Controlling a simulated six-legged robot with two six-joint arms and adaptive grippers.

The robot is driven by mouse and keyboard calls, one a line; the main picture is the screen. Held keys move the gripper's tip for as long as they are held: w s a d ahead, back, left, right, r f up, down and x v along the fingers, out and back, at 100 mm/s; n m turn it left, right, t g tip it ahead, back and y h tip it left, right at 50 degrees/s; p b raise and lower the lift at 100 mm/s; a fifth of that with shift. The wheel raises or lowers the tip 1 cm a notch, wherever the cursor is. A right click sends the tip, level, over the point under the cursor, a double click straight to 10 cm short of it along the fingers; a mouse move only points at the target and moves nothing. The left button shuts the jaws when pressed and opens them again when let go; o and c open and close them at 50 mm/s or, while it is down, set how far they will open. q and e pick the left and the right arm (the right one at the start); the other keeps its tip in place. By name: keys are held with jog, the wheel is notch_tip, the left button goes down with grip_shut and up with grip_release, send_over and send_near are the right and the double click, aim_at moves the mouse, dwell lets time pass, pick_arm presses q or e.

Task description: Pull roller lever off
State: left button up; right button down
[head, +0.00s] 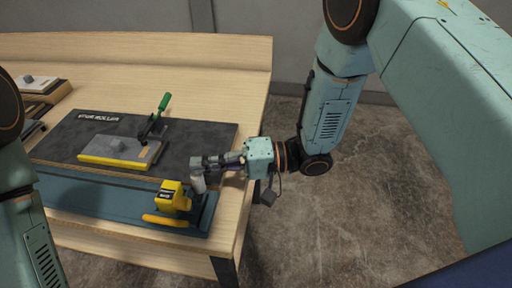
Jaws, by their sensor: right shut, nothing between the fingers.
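A lever with a green handle (164,102) on a black base stands tilted up at the back of a dark panel (200,135); a white label partly reading "ROLLER" is on the panel to its left. A yellow block (172,194) with a curved yellow handle (163,220) sits at the panel's front right. I cannot tell for sure which of these is the roller lever. My right gripper (200,174) is shut and empty, close to the yellow block's upper right; contact is unclear. My left gripper is out of view; only my left arm shows at the left edge.
A yellow-edged plate with a grey top and small knob (118,149) lies on the panel. Another similar unit (42,84) stands at the far left. The panel has a blue front (100,198) and rests on a wooden table (210,75). Bare tabletop lies behind it.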

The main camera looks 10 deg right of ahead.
jog(key=s+d+r, duration=0.1)
jog(key=d, duration=0.9)
jog(key=shift+s, duration=0.25)
jog(key=shift+w, duration=0.1)
